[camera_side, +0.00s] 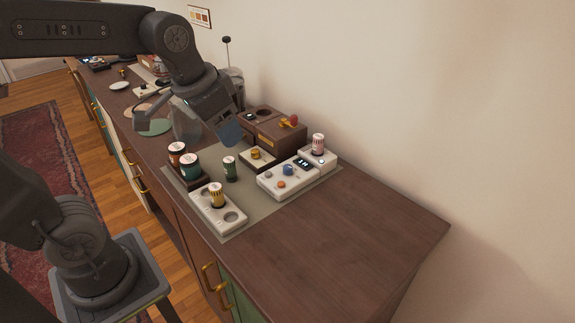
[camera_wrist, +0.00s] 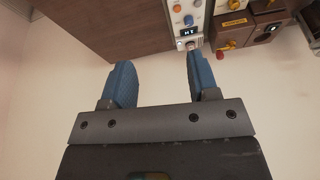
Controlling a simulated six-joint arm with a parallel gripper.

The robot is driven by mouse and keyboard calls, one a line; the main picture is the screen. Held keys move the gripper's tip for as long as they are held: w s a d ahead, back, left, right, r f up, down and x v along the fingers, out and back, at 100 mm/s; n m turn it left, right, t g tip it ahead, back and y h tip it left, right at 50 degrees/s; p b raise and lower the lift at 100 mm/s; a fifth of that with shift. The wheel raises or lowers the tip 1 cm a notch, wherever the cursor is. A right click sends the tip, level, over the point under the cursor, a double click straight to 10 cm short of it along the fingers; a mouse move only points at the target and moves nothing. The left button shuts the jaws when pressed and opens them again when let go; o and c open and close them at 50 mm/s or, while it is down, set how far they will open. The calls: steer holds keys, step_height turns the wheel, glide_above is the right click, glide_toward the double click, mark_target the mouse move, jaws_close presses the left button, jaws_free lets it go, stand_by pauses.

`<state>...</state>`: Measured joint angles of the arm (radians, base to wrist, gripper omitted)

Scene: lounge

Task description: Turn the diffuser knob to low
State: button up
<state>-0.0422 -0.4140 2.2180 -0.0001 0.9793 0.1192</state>
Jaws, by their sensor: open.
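No label naming the diffuser is readable, so I cannot tell for certain which unit it is. A white control box (camera_side: 268,186) on the grey-green mat has a blue knob (camera_side: 288,170), an orange knob (camera_side: 281,184), a grey knob (camera_side: 267,175) and a small lit display (camera_side: 302,162). A yellow knob (camera_side: 256,153) sits on a smaller white unit behind it. A brown box (camera_side: 272,131) carries a red knob (camera_side: 289,121). My gripper (camera_wrist: 160,65) is open and empty, with blue fingers. In the side view it hangs above the counter, apart from the knobs. Their settings are unreadable.
A pink-striped canister (camera_side: 318,144) stands at the control box's far end. The front right counter (camera_side: 320,240) is clear; the wall (camera_side: 440,110) bounds the back.

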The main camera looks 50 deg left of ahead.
steer(key=w+a+f+m+g, duration=0.1)
steer(key=w+a+f+g, duration=0.1)
steer(key=w, duration=0.8)
steer(key=m+g, duration=0.1)
steer(key=g, duration=0.1)
glide_toward(288, 167)
step_height(288, 167, down, 9)
steer(key=shift+w+a+f, duration=0.1)
steer(key=shift+a+f, duration=0.1)
steer(key=shift+f, duration=0.05)
steer(key=c, duration=0.9)
